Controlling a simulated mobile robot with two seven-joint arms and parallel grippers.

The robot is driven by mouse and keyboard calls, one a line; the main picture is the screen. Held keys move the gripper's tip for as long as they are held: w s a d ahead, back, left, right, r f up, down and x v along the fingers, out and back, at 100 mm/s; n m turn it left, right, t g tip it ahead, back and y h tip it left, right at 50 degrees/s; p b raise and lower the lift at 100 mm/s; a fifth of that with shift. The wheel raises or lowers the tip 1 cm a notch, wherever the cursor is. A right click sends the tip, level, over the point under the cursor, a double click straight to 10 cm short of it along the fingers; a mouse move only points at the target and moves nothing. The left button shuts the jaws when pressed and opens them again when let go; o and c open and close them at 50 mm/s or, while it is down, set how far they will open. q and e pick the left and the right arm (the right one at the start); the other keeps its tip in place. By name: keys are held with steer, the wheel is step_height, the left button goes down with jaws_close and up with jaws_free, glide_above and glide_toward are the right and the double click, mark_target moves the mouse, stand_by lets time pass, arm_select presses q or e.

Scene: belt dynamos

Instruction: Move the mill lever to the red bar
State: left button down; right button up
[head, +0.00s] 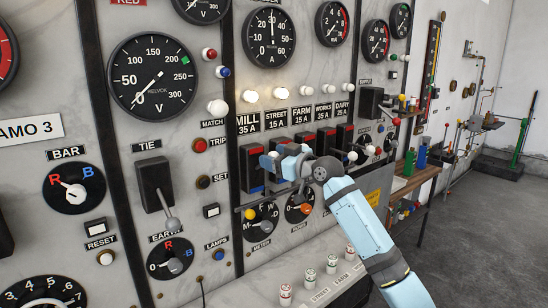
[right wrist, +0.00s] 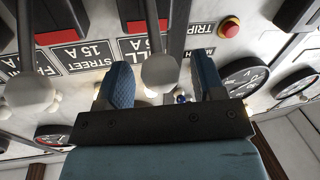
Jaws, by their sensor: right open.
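The mill lever's black switch box (head: 251,172) hangs below the MILL 35 A label (head: 247,125) in the head view. A red strip (head: 256,151) lies at its upper end. My right gripper (head: 270,164) is in front of this switch, its fingers partly covering it and hiding the lever's knob. In the right wrist view, which is upside down, the mill lever's pale round knob (right wrist: 160,74) shows between the two open blue fingers, with gaps on both sides. My right gripper (right wrist: 155,85) is open around it, not closed on it. My left gripper is not in view.
The neighbouring street lever's knob (right wrist: 28,92) is close beside my right gripper. Below are rotary selectors (head: 261,221). A wooden bench (head: 410,182) stands right of the panel, with open floor beyond.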

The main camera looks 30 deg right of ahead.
steer(key=b+v, duration=0.3)
steer(key=v, duration=1)
steer(key=shift+s, duration=0.2)
steer(key=shift+d+b, duration=0.1)
steer(key=shift+b, duration=0.2)
